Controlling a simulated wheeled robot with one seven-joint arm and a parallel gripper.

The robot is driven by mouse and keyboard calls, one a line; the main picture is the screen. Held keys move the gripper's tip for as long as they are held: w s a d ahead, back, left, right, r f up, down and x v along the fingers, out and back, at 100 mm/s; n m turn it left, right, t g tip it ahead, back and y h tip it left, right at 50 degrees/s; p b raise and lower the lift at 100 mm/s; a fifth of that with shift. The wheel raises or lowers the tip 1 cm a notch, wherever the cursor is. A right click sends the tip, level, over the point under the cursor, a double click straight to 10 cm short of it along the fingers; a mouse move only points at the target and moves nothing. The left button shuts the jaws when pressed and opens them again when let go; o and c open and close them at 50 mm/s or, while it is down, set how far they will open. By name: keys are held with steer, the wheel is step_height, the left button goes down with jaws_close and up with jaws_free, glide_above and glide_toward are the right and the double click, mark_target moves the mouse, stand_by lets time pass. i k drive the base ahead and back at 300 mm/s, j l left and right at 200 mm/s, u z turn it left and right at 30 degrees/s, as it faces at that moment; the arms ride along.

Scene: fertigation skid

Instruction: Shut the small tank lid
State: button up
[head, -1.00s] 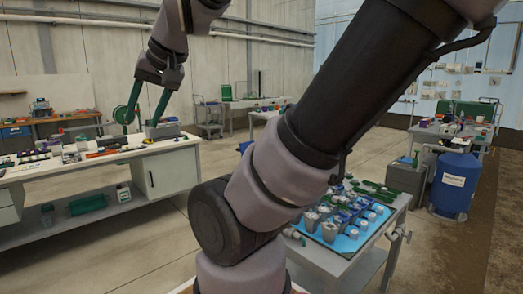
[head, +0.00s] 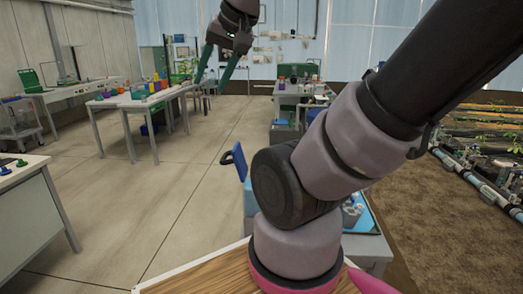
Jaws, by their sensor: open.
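My gripper (head: 208,87) hangs high in the upper middle of the head view. Its two green fingers are spread open, with nothing between them. A blue flap (head: 238,160), which looks like a raised lid, stands tilted up left of my arm's lower joint. A lighter blue body (head: 250,198) shows below it, mostly hidden by my arm. I cannot tell for sure whether these are the small tank and its lid. The gripper appears above the flap in the picture and well apart from it.
A white-topped table (head: 150,98) with colored containers stands at left centre. A bench (head: 20,172) fills the lower left. A green-backed bench (head: 298,88) stands at the back. Concrete floor (head: 175,190) between them is clear. Planting rows and pipes (head: 480,175) lie at right.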

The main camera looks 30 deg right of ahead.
mark_target(239, 159)
steer(key=i+j+z, duration=0.2)
steer(key=z, duration=0.25)
steer(key=i+j+z, duration=0.15)
steer(key=j+z, duration=1.15)
steer(key=k+l+z, duration=0.1)
steer(key=k+l, duration=0.2)
